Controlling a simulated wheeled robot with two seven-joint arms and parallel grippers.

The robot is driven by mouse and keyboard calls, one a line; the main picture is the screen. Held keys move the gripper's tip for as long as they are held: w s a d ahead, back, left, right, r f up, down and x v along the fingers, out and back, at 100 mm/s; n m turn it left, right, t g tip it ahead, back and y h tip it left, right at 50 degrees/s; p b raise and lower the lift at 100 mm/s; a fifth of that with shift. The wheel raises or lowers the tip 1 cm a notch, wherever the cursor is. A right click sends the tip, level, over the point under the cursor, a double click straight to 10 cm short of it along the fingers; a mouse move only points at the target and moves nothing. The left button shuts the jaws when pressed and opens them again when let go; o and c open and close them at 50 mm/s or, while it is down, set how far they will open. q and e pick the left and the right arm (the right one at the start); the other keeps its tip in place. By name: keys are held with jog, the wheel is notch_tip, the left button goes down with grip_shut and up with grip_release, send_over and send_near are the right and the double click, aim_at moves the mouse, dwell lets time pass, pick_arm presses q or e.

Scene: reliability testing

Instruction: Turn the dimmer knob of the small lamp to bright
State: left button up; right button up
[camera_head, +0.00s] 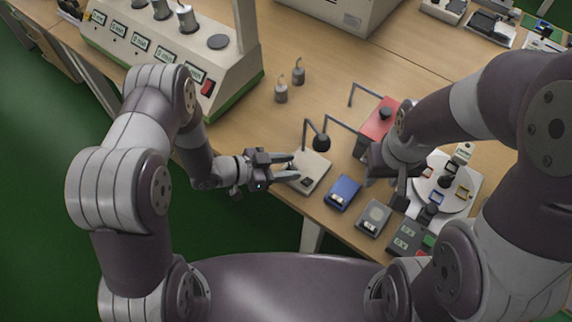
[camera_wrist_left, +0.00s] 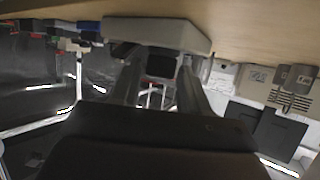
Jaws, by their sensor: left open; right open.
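The small lamp has a pale, flat base (camera_head: 313,168) near the front table edge, with a thin dark arm and a round black head (camera_head: 321,142). A small dark part (camera_head: 307,182) shows on the front of the base; I cannot tell surely whether it is the dimmer knob. My left gripper (camera_head: 291,169) is open, its fingers pointing right at the base's left side. In the left wrist view, the pale base (camera_wrist_left: 160,33) lies just past the spread fingers (camera_wrist_left: 161,72); contact is unclear. My right gripper (camera_head: 384,184) is open, near the red box, partly hidden by its arm.
A blue box (camera_head: 342,191), a grey box (camera_head: 374,217) and a red box (camera_head: 372,138) stand right of the lamp. A round white turntable (camera_head: 446,190) is farther right. Two small metal weights (camera_head: 281,93) stand behind. A large test bench (camera_head: 165,50) is back left.

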pick_arm(q)
jog(key=c, duration=0.8)
jog(key=shift+s+d+r+n+t+y+p, duration=0.1)
jog(key=shift+s+n+t+y+p, duration=0.1)
jog(key=shift+n+t, duration=0.3)
jog(key=shift+s+n+t+y+p, duration=0.1)
jog(key=shift+n+t+y+p, duration=0.1)
jog(key=shift+n+t, duration=0.3)
jog(key=shift+n+t+y, duration=1.1)
jog(key=shift+n+t, duration=0.3)
jog(key=shift+o, duration=0.2)
jog(key=o, duration=0.8)
jog(key=shift+c, duration=0.2)
